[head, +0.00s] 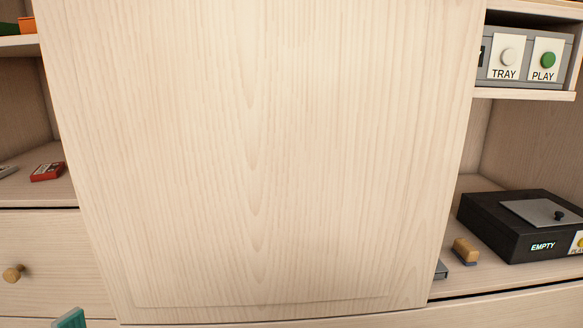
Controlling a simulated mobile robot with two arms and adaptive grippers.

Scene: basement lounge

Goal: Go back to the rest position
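Neither of my grippers shows in the head view, so their state and what they may hold are hidden. The task names no object. A large pale wooden panel (255,150) fills the middle of the view, close in front of me.
Right of the panel, a grey device (525,60) with TRAY and PLAY buttons sits on the upper shelf. Below are a black box (500,215) marked EMPTY and a small wooden-topped block (465,250). Left are a red item (47,172), a drawer knob (13,273) and a teal object (70,319).

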